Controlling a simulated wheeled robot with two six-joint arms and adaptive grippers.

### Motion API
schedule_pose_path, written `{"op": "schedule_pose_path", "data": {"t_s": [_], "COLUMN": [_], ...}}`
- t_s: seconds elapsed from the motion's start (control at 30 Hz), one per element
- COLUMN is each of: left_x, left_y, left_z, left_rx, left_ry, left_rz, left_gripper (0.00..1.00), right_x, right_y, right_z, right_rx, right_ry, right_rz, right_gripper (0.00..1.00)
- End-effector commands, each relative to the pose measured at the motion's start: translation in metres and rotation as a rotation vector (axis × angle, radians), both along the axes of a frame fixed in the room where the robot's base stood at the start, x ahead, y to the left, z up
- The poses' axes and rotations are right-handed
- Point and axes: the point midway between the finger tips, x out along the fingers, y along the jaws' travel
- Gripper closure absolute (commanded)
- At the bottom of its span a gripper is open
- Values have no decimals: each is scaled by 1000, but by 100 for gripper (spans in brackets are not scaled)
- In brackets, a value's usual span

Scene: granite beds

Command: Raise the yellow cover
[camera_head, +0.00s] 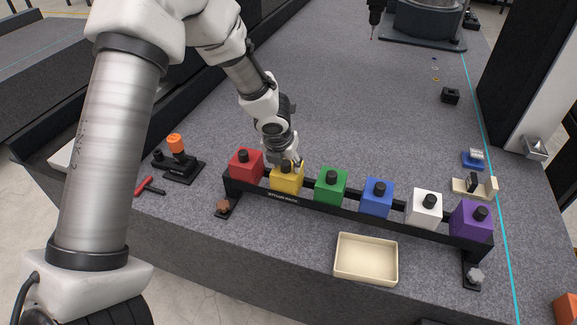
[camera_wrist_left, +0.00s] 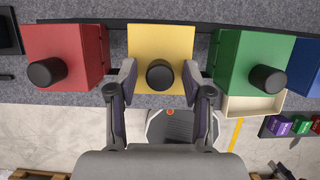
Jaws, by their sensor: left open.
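The yellow cover (camera_head: 287,180) is a cube with a black knob, in the black rack between the red and green ones. It also shows in the left wrist view (camera_wrist_left: 160,40), its black knob (camera_wrist_left: 161,74) in the middle. My left gripper (camera_head: 291,163) is just above the yellow cover and partly hides its top. In the left wrist view its two open fingers (camera_wrist_left: 161,78) stand on either side of the knob, with gaps between them and it. My right gripper is not in view.
The red cover (camera_head: 246,163) and green cover (camera_head: 331,185) stand close on either side. Blue (camera_head: 376,197), white (camera_head: 424,208) and purple (camera_head: 471,220) covers fill the rack's right part. A cream tray (camera_head: 366,277) lies in front. The grey bed behind the rack is mostly clear.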

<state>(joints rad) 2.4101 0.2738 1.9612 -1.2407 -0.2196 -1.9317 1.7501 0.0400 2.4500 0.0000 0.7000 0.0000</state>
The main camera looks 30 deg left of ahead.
Motion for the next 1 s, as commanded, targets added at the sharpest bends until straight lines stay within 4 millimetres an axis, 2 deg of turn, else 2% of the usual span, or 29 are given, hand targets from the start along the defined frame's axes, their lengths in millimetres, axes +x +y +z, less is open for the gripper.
{"op": "schedule_pose_path", "data": {"t_s": [0.17, 0.5, 0.87, 1.0], "left_x": [-2, -18, -20, -25], "left_y": [-1, -4, -5, -6], "left_z": [10, 55, 58, 73], "left_rx": [0, -1, 0, 0], "left_ry": [0, 0, -1, -4], "left_rz": [0, 0, 1, 2], "left_gripper": [50, 50, 50, 50], "right_x": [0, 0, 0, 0], "right_y": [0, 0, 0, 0], "right_z": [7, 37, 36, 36], "right_rx": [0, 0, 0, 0], "right_ry": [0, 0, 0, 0], "right_rz": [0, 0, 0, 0], "right_gripper": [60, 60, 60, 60]}}
